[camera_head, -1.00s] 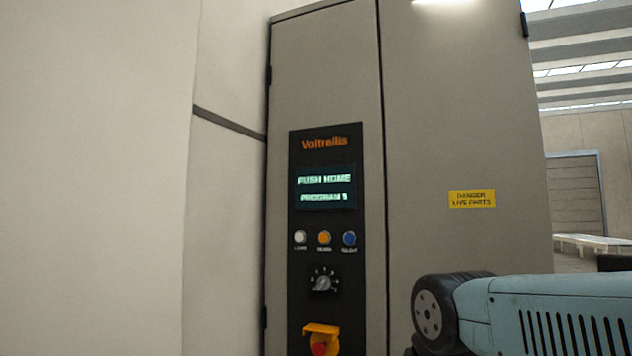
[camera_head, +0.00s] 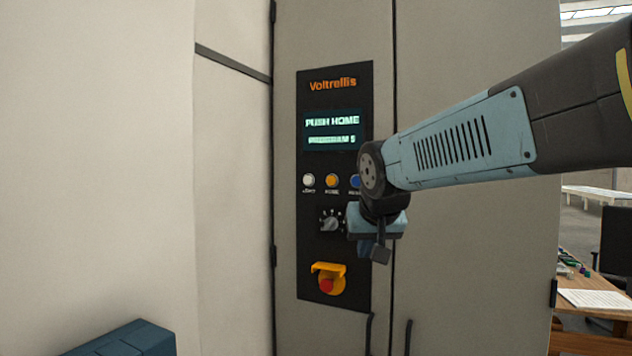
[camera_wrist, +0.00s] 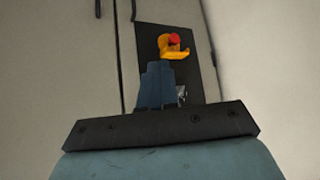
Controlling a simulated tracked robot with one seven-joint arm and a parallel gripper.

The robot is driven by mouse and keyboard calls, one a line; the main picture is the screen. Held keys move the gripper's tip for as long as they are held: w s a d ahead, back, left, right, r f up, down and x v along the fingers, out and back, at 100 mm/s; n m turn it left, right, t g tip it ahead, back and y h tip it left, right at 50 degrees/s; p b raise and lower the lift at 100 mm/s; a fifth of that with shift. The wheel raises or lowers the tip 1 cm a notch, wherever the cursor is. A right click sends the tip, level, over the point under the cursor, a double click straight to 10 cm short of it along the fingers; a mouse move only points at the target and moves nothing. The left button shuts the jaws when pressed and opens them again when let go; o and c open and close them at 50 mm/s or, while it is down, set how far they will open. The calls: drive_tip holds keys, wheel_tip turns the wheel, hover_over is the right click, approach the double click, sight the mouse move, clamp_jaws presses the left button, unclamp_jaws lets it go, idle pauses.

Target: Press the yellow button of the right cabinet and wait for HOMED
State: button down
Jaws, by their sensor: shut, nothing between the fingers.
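The control panel (camera_head: 313,235) is on the grey cabinet. Its yellow button (camera_head: 332,181) sits between a white button (camera_head: 308,180) and a partly covered blue button (camera_head: 355,181). The display (camera_head: 332,131) reads PUSH HOME, PROGRAM 5. My gripper (camera_head: 376,225) is in front of the panel's right edge, lower and to the right of the yellow button. In the wrist view its fingers (camera_wrist: 158,70) are shut and empty and point toward the panel; the yellow button is not visible there. I cannot tell the gap to the panel.
A selector knob (camera_head: 331,222) is left of my gripper. A red emergency stop (camera_head: 326,285) with a yellow shroud is below; it also shows in the wrist view (camera_wrist: 174,40). Door handles (camera_head: 408,338) are low. A white wall is left, a desk (camera_head: 590,283) right.

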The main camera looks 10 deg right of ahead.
sight(328, 179)
drive_tip(key=w+a+r+t, duration=0.1)
drive_tip(key=w+a+r, duration=0.1)
drive_tip(key=w, duration=0.5)
drive_tip(key=w+a+r+t, duration=0.1)
drive_tip(key=w+a+r, duration=0.1)
drive_tip(key=w+r, duration=0.3)
drive_tip(key=w+a+r+m+t+y, duration=0.1)
drive_tip(key=w+r, duration=0.3)
drive_tip(key=w, duration=0.4)
drive_tip(key=shift+w+a+t, duration=0.4)
drive_tip(key=shift+a, duration=0.2)
drive_tip(key=shift+r, duration=0.1)
drive_tip(key=shift+w+d, duration=0.85)
drive_tip(key=shift+w, duration=0.35)
drive_tip(key=shift+w+d, duration=0.9)
drive_tip(key=shift+w, duration=0.25)
drive_tip(key=shift+w+d, duration=0.85)
drive_tip(key=shift+w, duration=0.35)
drive_tip(key=shift+w+d, duration=0.1)
drive_tip(key=shift+w, duration=0.05)
drive_tip(key=shift+w+d, duration=0.15)
drive_tip(key=shift+w+d, duration=0.2)
drive_tip(key=shift+w, duration=0.1)
drive_tip(key=shift+s, duration=0.1)
drive_tip(key=shift+s+a, duration=0.45)
drive_tip(key=shift+s, duration=0.1)
